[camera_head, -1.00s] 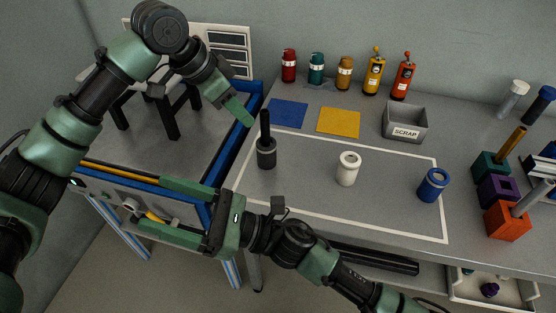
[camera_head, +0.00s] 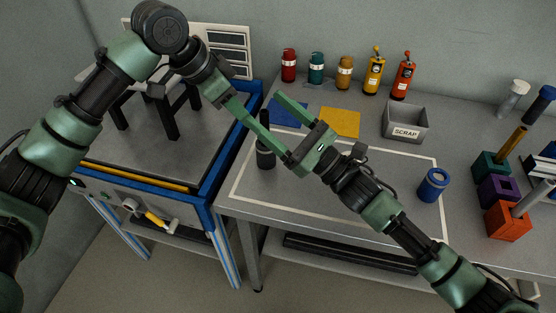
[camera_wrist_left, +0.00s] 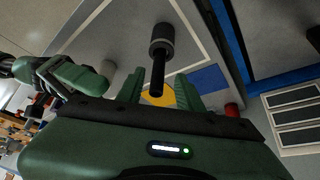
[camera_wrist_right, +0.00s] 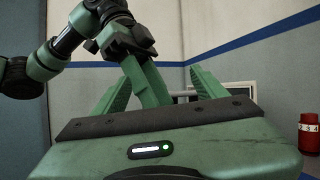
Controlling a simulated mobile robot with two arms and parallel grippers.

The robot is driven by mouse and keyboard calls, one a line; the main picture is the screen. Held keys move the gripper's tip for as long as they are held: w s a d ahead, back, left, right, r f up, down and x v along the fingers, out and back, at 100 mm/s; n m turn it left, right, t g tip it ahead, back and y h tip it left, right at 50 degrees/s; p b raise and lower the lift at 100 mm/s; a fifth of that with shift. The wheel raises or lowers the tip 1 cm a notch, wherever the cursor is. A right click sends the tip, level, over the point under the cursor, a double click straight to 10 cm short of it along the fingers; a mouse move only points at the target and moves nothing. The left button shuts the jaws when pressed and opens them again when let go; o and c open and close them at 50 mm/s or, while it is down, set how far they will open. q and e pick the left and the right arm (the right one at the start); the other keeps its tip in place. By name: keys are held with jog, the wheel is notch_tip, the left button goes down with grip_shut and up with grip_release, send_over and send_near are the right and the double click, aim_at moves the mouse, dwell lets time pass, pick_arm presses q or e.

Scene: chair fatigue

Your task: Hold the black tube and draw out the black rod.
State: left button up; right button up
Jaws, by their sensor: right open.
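The black tube (camera_head: 265,158) stands upright on the grey table, partly covered by my right gripper in the head view. In the left wrist view the tube (camera_wrist_left: 162,40) shows whole, with the thin black rod (camera_wrist_left: 158,75) sticking out of it. My left gripper (camera_head: 240,109) is open, above and left of the tube. In its wrist view the rod's free end lies between its two spread fingers (camera_wrist_left: 160,92), with no visible contact. My right gripper (camera_head: 263,107) is open and reaches in from the right, above the tube. A left-gripper finger shows between its fingers (camera_wrist_right: 160,85).
A blue cup (camera_head: 433,185), a grey scrap bin (camera_head: 405,125), and blue and yellow mats (camera_head: 341,122) lie to the right and behind. Bottles line the back. Coloured blocks with rods (camera_head: 497,190) stand at the right. A blue-framed bench (camera_head: 215,180) adjoins on the left.

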aim_at(272, 155)
jog(key=d+f+m+h, duration=0.1)
jog(key=f, duration=0.1)
jog(key=w+f+m+t+h, duration=0.1)
jog(key=f+m, duration=0.1)
jog(key=f, duration=0.1)
jog(key=w+d+f+m+t+h, duration=0.1)
jog(key=f, duration=0.1)
jog(key=shift+d+f+m+h, duration=0.3)
jog(key=shift+f+h, duration=0.1)
jog(key=f+h, duration=0.1)
jog(key=f, duration=0.1)
jog(key=a+f+h, duration=0.1)
jog(key=f, duration=0.2)
jog(key=f+g+h, duration=0.1)
jog(key=f, duration=0.1)
jog(key=shift+a+f+h, duration=0.2)
jog(key=shift+a+h, duration=0.1)
jog(key=shift+a, duration=0.05)
jog(key=shift+w+d+f+h, duration=0.1)
jog(key=shift+f+h, duration=0.3)
jog(key=shift+h, duration=0.1)
jog(key=shift+m, duration=0.3)
jog(key=shift+x, duration=3.9)
jog(key=shift+d, duration=0.1)
jog(key=shift+c, duration=0.3)
